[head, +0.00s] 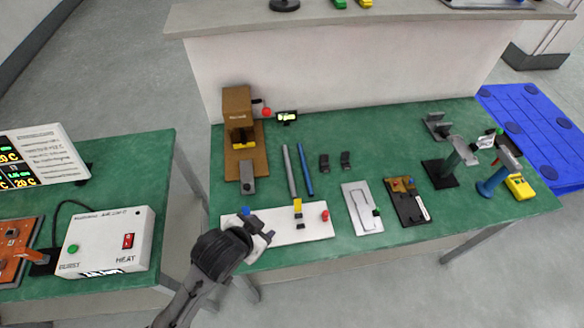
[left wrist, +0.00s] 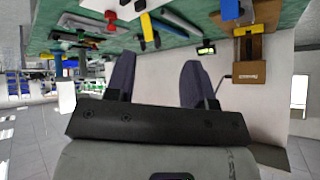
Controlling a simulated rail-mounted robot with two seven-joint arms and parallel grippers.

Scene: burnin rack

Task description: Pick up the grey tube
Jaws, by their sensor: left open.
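The grey tube (head: 289,171) lies on the green bench in the head view, just left of a parallel blue tube (head: 305,170). In the left wrist view, a long grey shape (left wrist: 182,22) near the top looks like the grey tube. My left gripper (head: 264,230) is over the left end of the white board, at the bench's front edge and apart from the tube. Its two dark fingers (left wrist: 158,80) stand apart with nothing between them. My right gripper is not in view.
A white board (head: 290,231) with coloured knobs lies in front of the tubes. A brown press-like fixture (head: 237,105) stands to their left. Two small black blocks (head: 335,161) are to their right, with a grey plate (head: 362,208) further forward. Green surface between is clear.

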